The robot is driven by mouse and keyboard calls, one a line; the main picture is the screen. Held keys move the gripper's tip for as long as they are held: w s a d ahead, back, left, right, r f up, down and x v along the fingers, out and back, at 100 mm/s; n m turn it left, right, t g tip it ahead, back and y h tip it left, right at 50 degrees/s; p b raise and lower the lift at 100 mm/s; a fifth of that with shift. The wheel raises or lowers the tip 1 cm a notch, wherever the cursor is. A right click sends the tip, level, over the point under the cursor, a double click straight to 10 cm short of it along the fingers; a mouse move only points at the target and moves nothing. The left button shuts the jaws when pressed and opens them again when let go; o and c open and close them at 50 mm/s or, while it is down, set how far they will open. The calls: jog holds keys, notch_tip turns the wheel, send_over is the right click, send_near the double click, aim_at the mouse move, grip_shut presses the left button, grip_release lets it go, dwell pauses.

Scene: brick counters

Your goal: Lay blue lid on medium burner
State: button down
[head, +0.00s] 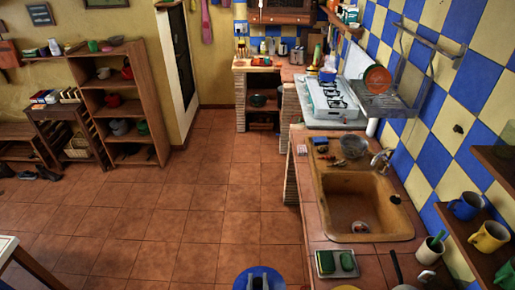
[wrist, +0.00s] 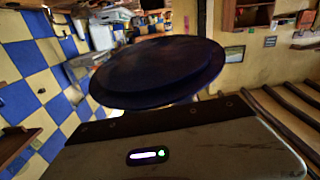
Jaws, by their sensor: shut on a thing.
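The blue lid (head: 241,281) is a round disc at the bottom edge of the head view, partly cut off by the frame. My gripper (head: 260,281) is shut on it and holds it over the floor, in front of the counters. In the wrist view the lid (wrist: 160,72) shows as a dark blue disc just beyond my gripper body; the fingertips are hidden there. The white stove (head: 318,112) stands on the far right counter, well away from the lid. Its burners (head: 338,95) are small and dark, and I cannot tell which is the medium one.
The sink (head: 345,185) lies in the near counter, with a green sponge tray (head: 336,262) in front. A wire rack (head: 392,103) hangs on the wall beside the stove. Mugs (head: 489,236) stand on a right shelf. A wooden shelf (head: 150,75) stands left. The tiled floor (head: 190,200) is clear.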

aim_at(272, 281)
jog(key=shift+s+r+p, duration=0.35)
jog(key=shift+s+r, duration=0.2)
jog(key=shift+r, duration=0.1)
jog(key=shift+f, duration=0.1)
dwell(1.3)
jog(key=shift+w+f, duration=0.15)
jog(key=w+d+f+y+b, duration=0.1)
jog(key=b, duration=0.1)
jog(key=w+d+f+n+b, duration=0.1)
jog(key=f, duration=0.1)
jog(key=w+d+f+y+b, duration=0.1)
jog(key=d+f+b, duration=0.1)
jog(key=shift+d+n+y+b, duration=0.1)
jog(key=shift+n+y+b, duration=0.2)
jog(key=shift+n+b, duration=0.1)
jog(key=d+f+n+y+b, duration=0.15)
jog(key=d+b, duration=0.25)
jog(key=d, duration=0.7)
jog(key=d+f+y+b, duration=0.15)
jog(key=d+b, duration=0.35)
jog(key=d, duration=0.6)
jog(key=s+d+r+b, duration=0.1)
jog(key=s+d, duration=0.1)
jog(key=d, duration=0.2)
jog(key=s+d+r+h+b, duration=0.1)
jog(key=s+d+r, duration=0.1)
jog(key=d, duration=0.3)
jog(key=shift+s+d+g, duration=0.2)
jog(key=shift+s+g, duration=0.05)
jog(key=shift+g, duration=0.05)
